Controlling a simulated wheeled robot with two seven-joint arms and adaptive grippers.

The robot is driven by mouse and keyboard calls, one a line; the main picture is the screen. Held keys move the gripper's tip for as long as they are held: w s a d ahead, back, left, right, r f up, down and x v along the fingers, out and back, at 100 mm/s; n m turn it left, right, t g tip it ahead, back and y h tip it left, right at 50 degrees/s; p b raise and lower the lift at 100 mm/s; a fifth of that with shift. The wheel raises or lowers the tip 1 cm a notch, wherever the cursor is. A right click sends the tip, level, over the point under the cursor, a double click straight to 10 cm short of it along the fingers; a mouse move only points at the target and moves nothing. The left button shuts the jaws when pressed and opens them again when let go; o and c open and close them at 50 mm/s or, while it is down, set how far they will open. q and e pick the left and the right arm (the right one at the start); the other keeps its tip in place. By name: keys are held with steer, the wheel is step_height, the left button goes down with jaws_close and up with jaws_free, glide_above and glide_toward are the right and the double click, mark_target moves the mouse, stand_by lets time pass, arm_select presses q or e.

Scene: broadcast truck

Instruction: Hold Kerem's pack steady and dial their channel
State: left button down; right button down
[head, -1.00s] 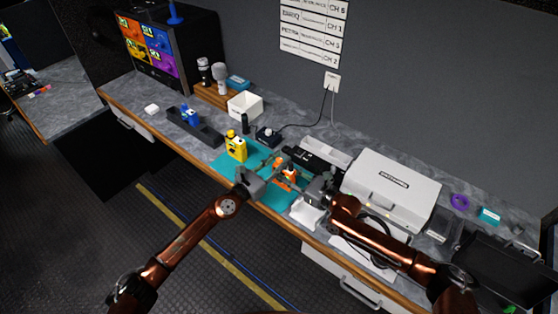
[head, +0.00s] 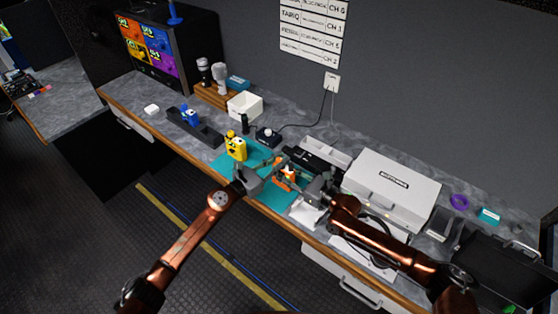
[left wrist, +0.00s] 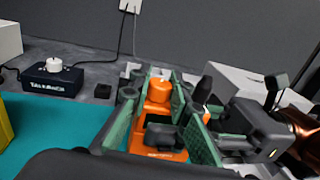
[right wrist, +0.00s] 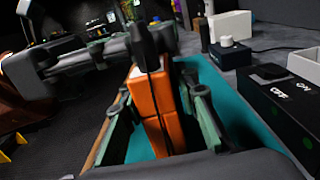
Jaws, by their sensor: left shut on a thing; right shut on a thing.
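An orange pack (head: 288,173) is held up above the teal mat, between my two grippers. In the left wrist view the pack (left wrist: 158,145) has a round orange knob (left wrist: 158,90) with a pale mark on top. My left gripper (head: 272,167) comes from the left, its green-padded fingers closed along the pack's sides. My right gripper (head: 296,182) comes from the right and is also shut on the pack; the right wrist view shows orange (right wrist: 162,110) between its fingers. A channel sign (head: 314,30) hangs on the wall; its names are mostly too small to read.
A yellow pack (head: 236,148) stands on the teal mat (head: 226,160). A blue pack (head: 190,116) sits in a dark rack to the left. A black box with a white knob (left wrist: 52,76) stands behind. A pale case (head: 391,188) lies right.

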arm_select(q)
steer(key=shift+a+f+m+g+h, duration=0.15)
steer(key=shift+a+m+g+h, duration=0.05)
steer(key=shift+m+g+h, duration=0.85)
steer(key=c, duration=2)
jaws_free()
steer(key=shift+c, duration=0.2)
steer(key=v, duration=1.2)
arm_select(e)
steer(key=c, duration=1.4)
jaws_free()
steer(key=shift+c, duration=0.2)
